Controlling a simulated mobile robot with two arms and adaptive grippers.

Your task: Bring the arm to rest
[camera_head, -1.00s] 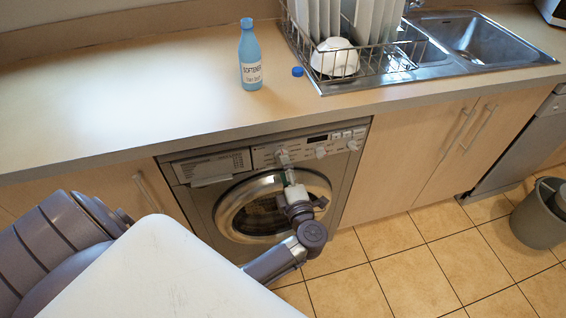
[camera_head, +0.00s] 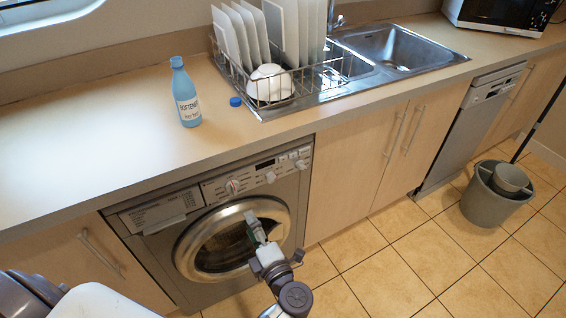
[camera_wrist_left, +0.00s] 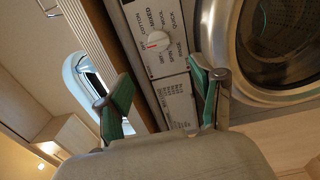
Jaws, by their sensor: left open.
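My left gripper (camera_head: 259,232) is in front of the washing machine's round door (camera_head: 225,240). In the left wrist view its two green-padded fingers (camera_wrist_left: 162,95) stand apart, with nothing between them. The washing machine (camera_head: 150,222) is under the counter. Its door looks shut in the head view. The wrist view shows its dial and printed panel (camera_wrist_left: 158,40) beyond the fingers, with the door rim at the right. My right gripper is in neither view.
A blue softener bottle (camera_head: 187,100) stands upright on the counter (camera_head: 90,130), with a blue cap (camera_head: 235,101) to its right. A dish rack (camera_head: 300,92) with plates and a white bowl sits by the sink (camera_head: 395,48). A grey bucket (camera_head: 490,205) stands on the tiled floor, far right.

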